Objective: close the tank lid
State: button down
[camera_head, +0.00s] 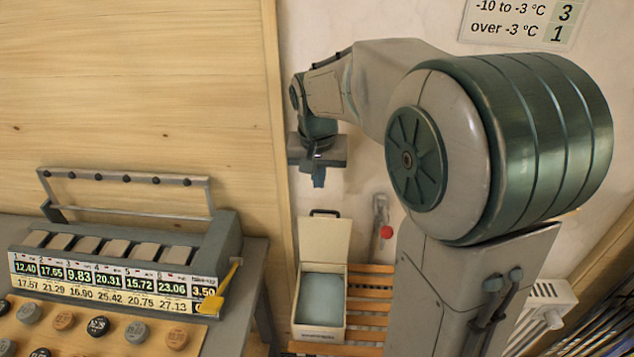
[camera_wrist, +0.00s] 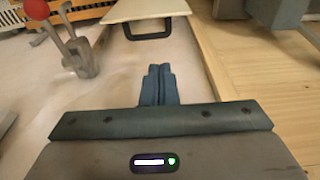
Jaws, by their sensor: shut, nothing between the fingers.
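The tank (camera_head: 319,331) is a cream box standing on a wooden slatted stand, with a blue-grey surface inside. Its cream lid (camera_head: 324,240) is open and stands upright at the back, with a dark handle (camera_head: 325,213) on its top edge. In the wrist view the lid (camera_wrist: 145,9) and its dark handle (camera_wrist: 149,29) show at the top, beyond my fingers. My gripper (camera_head: 318,182) is shut and empty, above the lid and apart from it. Its closed blue-grey fingers also show in the wrist view (camera_wrist: 159,75).
A lever or valve with a red knob (camera_head: 386,232) is on the wall right of the tank. A grey bench (camera_head: 252,262) with a numbered display unit (camera_head: 119,275) and several round discs stands left. A white radiator (camera_head: 545,298) is at the lower right. A wooden post separates bench and tank.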

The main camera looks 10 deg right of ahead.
notch_tip(320, 180, down, 8)
jog(key=w+d, duration=0.1)
jog(key=shift+w+p, duration=0.25)
jog(key=shift+p, duration=0.1)
